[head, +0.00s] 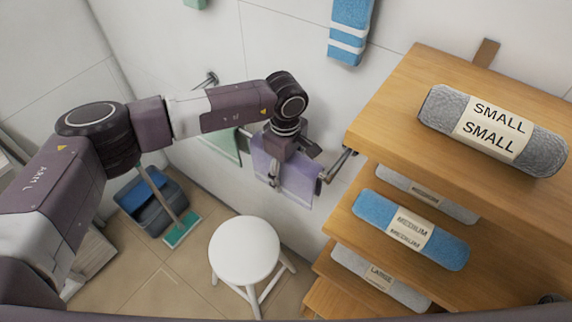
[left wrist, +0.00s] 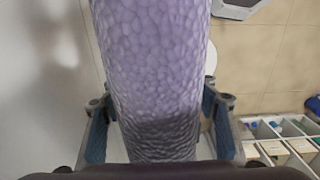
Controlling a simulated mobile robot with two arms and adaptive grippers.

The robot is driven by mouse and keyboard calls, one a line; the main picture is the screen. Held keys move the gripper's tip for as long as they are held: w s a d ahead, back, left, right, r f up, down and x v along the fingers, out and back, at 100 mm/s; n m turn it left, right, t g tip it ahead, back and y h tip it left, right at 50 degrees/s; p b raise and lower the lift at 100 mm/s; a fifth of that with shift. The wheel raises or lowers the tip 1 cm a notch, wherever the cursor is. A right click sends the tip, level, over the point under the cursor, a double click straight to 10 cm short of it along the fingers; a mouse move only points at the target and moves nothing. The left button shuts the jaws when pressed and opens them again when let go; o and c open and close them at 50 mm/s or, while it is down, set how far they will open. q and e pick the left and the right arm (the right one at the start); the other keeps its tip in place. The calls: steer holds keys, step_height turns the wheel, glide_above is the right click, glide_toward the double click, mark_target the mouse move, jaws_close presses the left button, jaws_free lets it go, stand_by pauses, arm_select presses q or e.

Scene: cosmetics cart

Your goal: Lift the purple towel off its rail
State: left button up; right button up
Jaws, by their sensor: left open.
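The purple towel (head: 292,186) hangs on a wall rail, whose end (head: 338,165) shows at the towel's right. My left gripper (head: 284,166) is at the towel's upper part, with the wrist above it. In the left wrist view, the textured purple towel (left wrist: 155,65) fills the middle, between the two spread fingers of my left gripper (left wrist: 160,108). The fingers are open, one on each side of the towel, with no clear grip on it. The towel's lower part is dark in shadow. My right gripper is not in view.
A wooden shelf unit (head: 400,75) with rolled towels stands close at the right. A pale green towel (head: 226,146) hangs to the left, and a blue towel (head: 348,30) hangs higher. A white stool (head: 244,250) stands below.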

arm_select(q)
steer(key=shift+c, duration=0.6)
steer(key=c, duration=1.2)
steer(key=shift+r, duration=0.1)
steer(key=shift+c, duration=0.2)
step_height(320, 180, up, 18)
steer(key=b, duration=0.5)
steer(key=shift+r, duration=0.2)
steer(key=shift+r+b, duration=0.3)
steer(key=shift+r, duration=0.45)
